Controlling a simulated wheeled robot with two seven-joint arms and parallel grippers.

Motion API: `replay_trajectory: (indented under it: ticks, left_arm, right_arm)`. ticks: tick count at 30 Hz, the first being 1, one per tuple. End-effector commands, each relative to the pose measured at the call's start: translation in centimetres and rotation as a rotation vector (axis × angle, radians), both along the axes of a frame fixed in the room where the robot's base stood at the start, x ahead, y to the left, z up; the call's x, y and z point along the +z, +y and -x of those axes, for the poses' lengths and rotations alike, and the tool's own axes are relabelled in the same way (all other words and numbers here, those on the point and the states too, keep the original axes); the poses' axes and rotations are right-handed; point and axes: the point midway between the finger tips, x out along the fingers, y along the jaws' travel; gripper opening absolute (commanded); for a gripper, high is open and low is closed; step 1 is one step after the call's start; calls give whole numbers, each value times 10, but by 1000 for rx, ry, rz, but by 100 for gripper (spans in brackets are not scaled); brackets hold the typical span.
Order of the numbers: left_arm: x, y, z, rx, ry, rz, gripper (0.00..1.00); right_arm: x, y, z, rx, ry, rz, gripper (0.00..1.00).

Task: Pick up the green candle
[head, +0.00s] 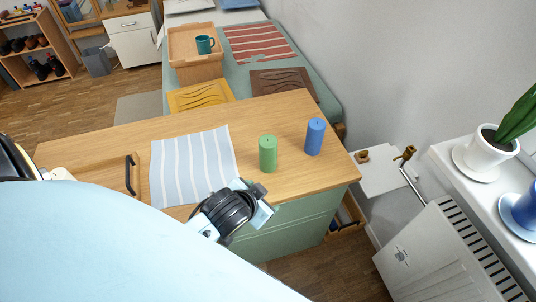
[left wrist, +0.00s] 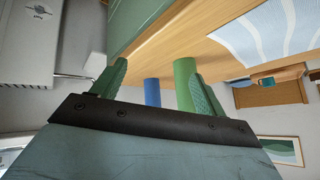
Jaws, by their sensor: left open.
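The green candle (head: 268,153) stands upright on the wooden top of the dresser (head: 120,138), near its right front edge. My left gripper (head: 262,204) is just in front of the dresser's edge, short of the candle; its fingers are hard to make out in the head view. In the left wrist view my left gripper (left wrist: 158,72) is open with nothing held. There the green candle (left wrist: 183,78) shows beyond the fingers, beside the right finger, which hides part of it. My right gripper is in neither view.
A blue candle (head: 315,137) stands right of the green one; it also shows between the fingers in the left wrist view (left wrist: 152,92). A striped cloth (head: 190,165) lies to the left. A radiator (head: 440,255) and windowsill are at the right.

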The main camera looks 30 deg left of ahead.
Motion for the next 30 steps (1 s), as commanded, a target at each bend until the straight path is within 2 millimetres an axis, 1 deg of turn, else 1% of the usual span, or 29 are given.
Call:
replay_trajectory:
  ticks: [1,2,3,5,6,8,9,10,11,12,14,15,17,18,20,22,23,24,26,27,29,30]
  left_arm:
    - [14,0,-21,-20,-89,-24,73]
    - [23,-2,-33,-35,-144,-37,73]
    - [37,-4,-48,-56,-221,-57,73]
    - [59,-9,-71,-97,-342,-87,73]
    - [77,-14,-86,-133,-431,-107,73]
    - [107,-25,-108,-201,-577,-140,73]
    - [129,-35,-121,-259,-680,-163,73]
    - [146,-44,-129,-309,-760,-183,73]
    - [162,-55,-136,-367,-839,-202,73]
    - [183,-70,-142,-451,-939,-227,73]
    - [210,-94,-145,-593,-1076,-266,73]
    - [224,-110,-144,-697,-1157,-292,73]
    - [238,-134,-139,-867,-1256,-334,73]
    - [242,-148,-134,-988,-1305,-362,73]
    - [243,-166,-124,-1180,-1354,-409,73]
    - [233,-181,-113,-1414,-1367,-469,73]
    - [226,-183,-109,-1515,-1356,-497,73]
    - [215,-184,-104,-1653,-1326,-536,73]
    - [195,-178,-100,-1854,-1243,-595,73]
    - [180,-170,-98,-1982,-1164,-635,73]
    - [160,-149,-100,-2157,-1010,-698,73]
    - [147,-130,-102,-2260,-885,-738,73]
  right_arm:
    - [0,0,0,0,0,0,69]
    - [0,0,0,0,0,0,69]
    - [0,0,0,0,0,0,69]
    - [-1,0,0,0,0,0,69]
    - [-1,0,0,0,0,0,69]
    - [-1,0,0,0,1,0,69]
    - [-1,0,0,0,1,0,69]
    - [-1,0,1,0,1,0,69]
    - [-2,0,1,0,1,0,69]
    - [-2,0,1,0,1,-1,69]
    - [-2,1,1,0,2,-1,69]
    - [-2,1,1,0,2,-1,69]
    - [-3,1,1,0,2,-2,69]
    - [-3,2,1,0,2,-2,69]
    - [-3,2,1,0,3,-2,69]
    - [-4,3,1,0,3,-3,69]
    - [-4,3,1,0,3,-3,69]
    - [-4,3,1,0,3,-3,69]
    - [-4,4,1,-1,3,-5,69]
    - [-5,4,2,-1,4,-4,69]
    - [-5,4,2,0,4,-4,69]
    - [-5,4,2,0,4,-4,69]
